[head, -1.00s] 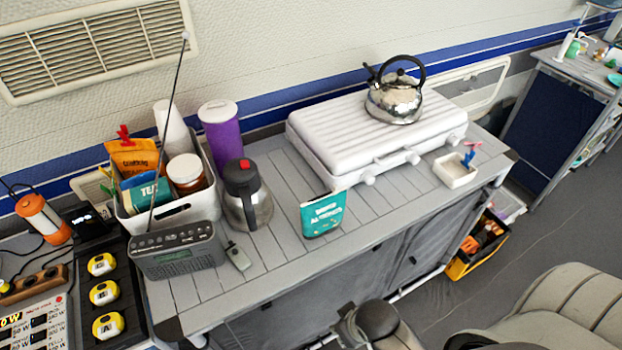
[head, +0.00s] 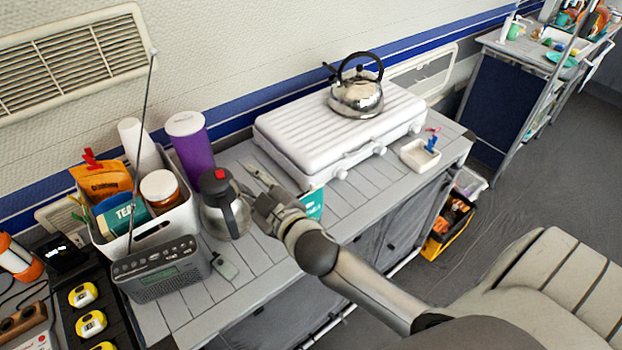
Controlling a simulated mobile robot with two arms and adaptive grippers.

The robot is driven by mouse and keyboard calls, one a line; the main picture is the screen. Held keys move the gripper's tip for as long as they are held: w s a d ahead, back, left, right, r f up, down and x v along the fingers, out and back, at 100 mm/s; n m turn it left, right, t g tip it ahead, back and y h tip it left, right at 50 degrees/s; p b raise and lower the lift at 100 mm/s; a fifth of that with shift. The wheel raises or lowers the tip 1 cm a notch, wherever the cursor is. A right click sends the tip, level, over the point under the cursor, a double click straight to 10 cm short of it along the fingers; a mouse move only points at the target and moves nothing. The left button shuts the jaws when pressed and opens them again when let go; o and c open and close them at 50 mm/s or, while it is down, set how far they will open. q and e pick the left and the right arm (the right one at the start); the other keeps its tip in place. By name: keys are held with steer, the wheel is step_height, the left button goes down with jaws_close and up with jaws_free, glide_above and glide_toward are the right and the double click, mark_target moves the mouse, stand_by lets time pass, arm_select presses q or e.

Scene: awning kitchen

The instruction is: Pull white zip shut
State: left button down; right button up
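A teal almond pouch (head: 313,204) stands on the grey slatted counter, mostly hidden behind my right arm. Only a strip of it shows to the right of my wrist. I cannot make out a white zip on it or elsewhere. My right gripper (head: 256,170) is over the counter, up and left of the pouch, between the steel flask and the white stove. Its fingers look spread apart with nothing between them. I cannot tell its height above the counter. My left gripper is not in view.
The steel flask (head: 225,207) is close left of my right gripper. The white stove (head: 290,140) with a kettle (head: 357,95) is behind and right. A white dish (head: 420,156) is at the right end.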

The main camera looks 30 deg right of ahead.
steer(key=w+a+r+n+t+y, duration=0.25)
steer(key=a+r+n+y, duration=0.3)
steer(key=r, duration=0.35)
steer(key=s+a+r+n+g+y, duration=0.2)
steer(key=a+r+n+g+y, duration=0.15)
steer(key=a+n+y, duration=0.35)
steer(key=s+a+r+n+g+y, duration=0.25)
steer(key=n+g+y, duration=0.25)
steer(key=n, duration=0.5)
steer(key=n+g+h, duration=0.7)
steer(key=g+h, duration=0.4)
steer(key=h, duration=0.8)
glide_toward(312, 184)
step_height(312, 184, down, 8)
steer(key=p, duration=0.4)
steer(key=shift+s+d, duration=0.15)
steer(key=shift+f, duration=0.35)
steer(key=shift+c, duration=0.4)
jaws_close()
